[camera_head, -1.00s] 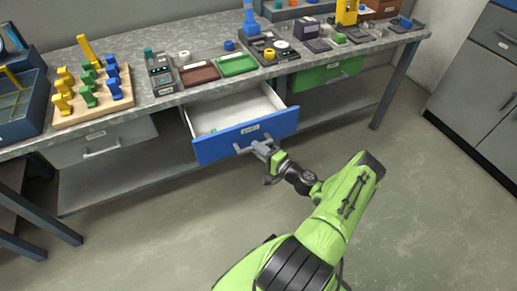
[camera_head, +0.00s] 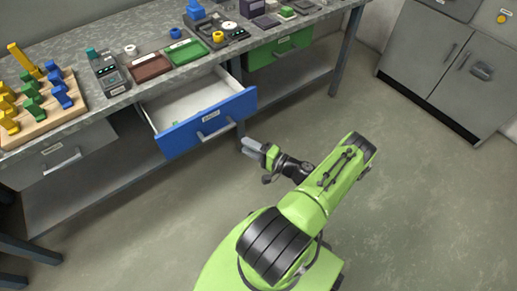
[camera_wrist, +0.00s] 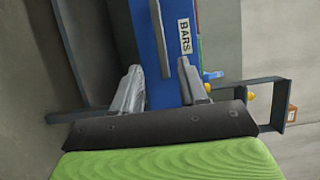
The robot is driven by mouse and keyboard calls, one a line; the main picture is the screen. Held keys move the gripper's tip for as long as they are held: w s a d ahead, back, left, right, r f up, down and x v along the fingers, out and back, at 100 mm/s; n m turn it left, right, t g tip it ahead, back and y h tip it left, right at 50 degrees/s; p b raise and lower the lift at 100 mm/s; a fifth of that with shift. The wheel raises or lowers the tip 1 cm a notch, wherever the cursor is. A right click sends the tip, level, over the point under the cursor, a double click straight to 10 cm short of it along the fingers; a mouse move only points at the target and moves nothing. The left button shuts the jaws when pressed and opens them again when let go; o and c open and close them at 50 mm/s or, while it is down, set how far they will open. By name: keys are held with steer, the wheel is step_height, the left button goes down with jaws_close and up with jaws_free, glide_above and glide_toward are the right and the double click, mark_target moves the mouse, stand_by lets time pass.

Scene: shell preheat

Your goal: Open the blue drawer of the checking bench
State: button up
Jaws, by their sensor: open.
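The blue drawer (camera_head: 183,133) of the checking bench (camera_head: 88,50) is pulled out, and its pale interior shows in the head view. A small green item lies inside near its left front corner. Its grey bar handle (camera_head: 216,131) is on the front, below a label. In the wrist view the blue front (camera_wrist: 174,70) carries a label reading BARS, and the handle (camera_wrist: 160,38) stands upright in the picture. My gripper (camera_head: 250,147) is open and empty, in front of the drawer and to the right of the handle, apart from it. Both fingers (camera_wrist: 160,80) show in the wrist view.
A green drawer (camera_head: 279,47) is to the right under the bench top, and a grey drawer (camera_head: 57,156) to the left. Trays, a peg board (camera_head: 38,112) and devices stand on top. Grey cabinets (camera_head: 451,65) stand at the right. The floor before the bench is clear.

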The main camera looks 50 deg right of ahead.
steer(key=s, duration=0.4)
steer(key=shift+s+d, duration=0.2)
steer(key=shift+s, duration=0.05)
